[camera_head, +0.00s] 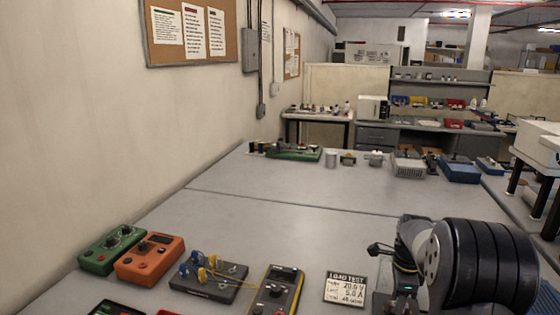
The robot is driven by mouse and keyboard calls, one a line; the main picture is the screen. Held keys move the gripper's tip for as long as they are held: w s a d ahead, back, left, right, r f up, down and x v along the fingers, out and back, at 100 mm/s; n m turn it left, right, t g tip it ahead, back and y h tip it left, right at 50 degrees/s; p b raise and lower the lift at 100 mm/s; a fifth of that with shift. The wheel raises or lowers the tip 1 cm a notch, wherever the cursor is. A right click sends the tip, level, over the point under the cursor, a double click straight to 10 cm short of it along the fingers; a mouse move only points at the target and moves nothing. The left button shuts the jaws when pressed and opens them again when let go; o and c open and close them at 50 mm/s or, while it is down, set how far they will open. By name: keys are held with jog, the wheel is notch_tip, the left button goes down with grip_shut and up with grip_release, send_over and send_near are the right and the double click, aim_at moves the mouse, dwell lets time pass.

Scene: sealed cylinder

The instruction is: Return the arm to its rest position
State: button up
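My arm fills the lower right of the head view, with a large black ribbed joint and a grey link to its left. A small dark part sticks out to the left of the grey link, and a small green light shows low on it. I cannot make out the gripper's fingers; they are hidden or outside the picture, so its opening and any load do not show.
A grey workbench (270,212) carries green (112,250) and orange (150,259) boxes, a dark board with yellow-blue connectors (208,279), a multimeter (276,291) and a "LOAD TEST" card (345,288) beside my arm. Several devices line the far edge. The bench's middle is clear.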

jog(key=shift+f, duration=0.9)
jog(key=shift+r, duration=0.45)
